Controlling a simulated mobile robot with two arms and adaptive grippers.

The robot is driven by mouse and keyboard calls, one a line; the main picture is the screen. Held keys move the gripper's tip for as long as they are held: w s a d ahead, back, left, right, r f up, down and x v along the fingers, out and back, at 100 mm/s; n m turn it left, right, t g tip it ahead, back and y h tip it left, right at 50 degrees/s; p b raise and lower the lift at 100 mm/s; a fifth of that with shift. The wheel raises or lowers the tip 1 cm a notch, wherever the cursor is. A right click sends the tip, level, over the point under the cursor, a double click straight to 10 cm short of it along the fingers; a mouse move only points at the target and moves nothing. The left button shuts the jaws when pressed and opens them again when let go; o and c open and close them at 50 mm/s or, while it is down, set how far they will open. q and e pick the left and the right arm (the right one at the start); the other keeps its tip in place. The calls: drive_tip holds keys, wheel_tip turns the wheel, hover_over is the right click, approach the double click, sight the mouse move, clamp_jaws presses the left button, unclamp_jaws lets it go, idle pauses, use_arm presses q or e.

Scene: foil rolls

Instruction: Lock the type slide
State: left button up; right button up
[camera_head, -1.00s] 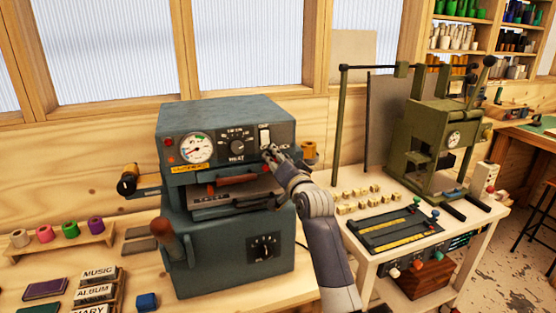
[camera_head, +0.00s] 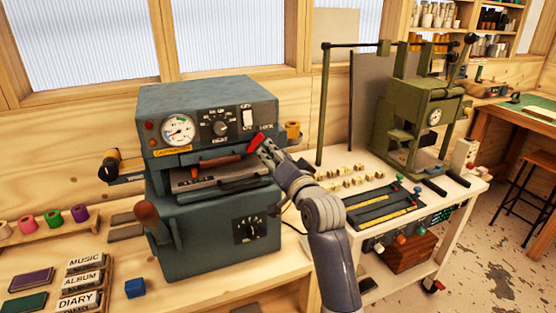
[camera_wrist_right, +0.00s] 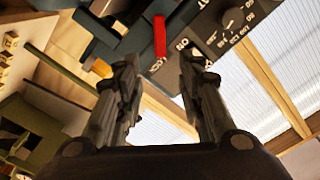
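The blue-grey press (camera_head: 205,98) stands on the bench. Its type slide (camera_head: 218,184) is at the front slot below the heated head, with a brown handle (camera_head: 222,160) above it. A red lock lever (camera_head: 256,141) sits on the front panel's right side, under the LOCK label; it also shows in the right wrist view (camera_wrist_right: 160,36). My right gripper (camera_head: 267,149) is at the lever's right end; whether it touches is unclear. In the right wrist view my fingers (camera_wrist_right: 159,62) are apart, with the lever just ahead of the gap. My left gripper is not in view.
A white cart (camera_head: 350,200) with brass type pieces and a black tray stands to the right, carrying a green press (camera_head: 415,125). Labelled blocks (camera_head: 82,280) and coloured foil rolls (camera_head: 53,218) lie at the left of the bench. A blue block (camera_head: 135,288) lies in front.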

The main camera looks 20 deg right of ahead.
drive_tip(key=shift+s, duration=1.05)
drive_tip(key=s+a+f+n+g, duration=0.1)
drive_tip(key=s+f+g, duration=0.1)
drive_tip(key=f, duration=1.1)
drive_tip(key=s+a+f+n+g, duration=0.1)
drive_tip(key=f+g, duration=0.1)
drive_tip(key=f, duration=1.2)
drive_tip(key=s+f+n+g, duration=0.2)
drive_tip(key=f+g, duration=0.1)
drive_tip(key=f, duration=1)
drive_tip(key=shift+s+a+f, duration=0.3)
drive_tip(key=shift+a, duration=0.1)
drive_tip(key=s+f+n+g, duration=0.4)
drive_tip(key=s+f+g, duration=0.2)
drive_tip(key=s+f, duration=2.1)
drive_tip(key=s+d+f+n+g, duration=0.1)
drive_tip(key=s+f, duration=0.3)
drive_tip(key=s, duration=0.9)
drive_tip(key=s+d+f+n+g, duration=0.1)
drive_tip(key=s+d+f+g, duration=0.1)
drive_tip(key=s, duration=1.1)
wheel_tip(320, 180, down, 2)
drive_tip(key=shift+f+n+g+h, duration=0.1)
drive_tip(key=shift+n+g+h, duration=0.2)
drive_tip(key=shift+n+g, duration=0.15)
